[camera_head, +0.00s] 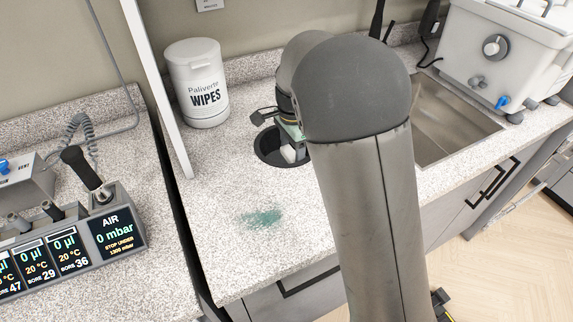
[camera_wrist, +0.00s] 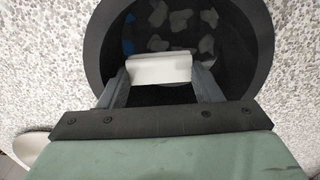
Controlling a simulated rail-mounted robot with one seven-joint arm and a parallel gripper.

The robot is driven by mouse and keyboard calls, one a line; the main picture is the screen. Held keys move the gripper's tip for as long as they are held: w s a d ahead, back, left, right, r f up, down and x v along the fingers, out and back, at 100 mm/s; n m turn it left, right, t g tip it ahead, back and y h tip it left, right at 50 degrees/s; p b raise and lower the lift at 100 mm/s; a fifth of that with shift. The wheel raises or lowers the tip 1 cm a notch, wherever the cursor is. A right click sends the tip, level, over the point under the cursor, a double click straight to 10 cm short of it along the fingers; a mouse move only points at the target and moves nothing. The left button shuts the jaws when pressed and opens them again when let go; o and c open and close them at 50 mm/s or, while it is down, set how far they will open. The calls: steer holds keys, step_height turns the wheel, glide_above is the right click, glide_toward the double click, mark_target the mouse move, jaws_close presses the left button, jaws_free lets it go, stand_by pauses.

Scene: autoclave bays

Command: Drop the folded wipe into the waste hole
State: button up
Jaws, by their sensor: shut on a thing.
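The folded wipe (camera_wrist: 160,69) is a small white block held between the two fingers of my gripper (camera_wrist: 162,78). In the wrist view it is in front of the round waste hole (camera_wrist: 262,45), which has a dark rim and a dark inside with grey shapes and a bit of blue. In the head view the wipe (camera_head: 291,153) shows at the waste hole (camera_head: 262,150), over its opening. My gripper (camera_head: 296,148) is shut on it there. My arm hides the right part of the hole, and the exact height of the wipe is hard to tell.
A white wipes tub (camera_head: 197,85) stands behind the hole on the speckled counter. A green stain (camera_head: 262,218) marks the counter in front. A sink (camera_head: 450,115) and a white machine (camera_head: 505,50) are at right. A white upright panel (camera_head: 165,90) stands at left.

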steer(key=o, duration=1)
steer(key=shift+w, duration=0.1)
steer(key=shift+d, duration=0.15)
step_height(320, 180, up, 18)
steer(key=shift+a+f+p, duration=0.2)
steer(key=shift+p, duration=0.1)
steer(key=s+d+f+n, duration=0.4)
steer(key=s, duration=0.5)
steer(key=s+d+f+n, duration=0.4)
steer(key=s+d, duration=0.1)
steer(key=s, duration=0.4)
steer(key=s+d+f+n+p, duration=0.1)
steer(key=s+d+f+n, duration=0.3)
steer(key=s, duration=0.5)
steer(key=shift+d, duration=0.5)
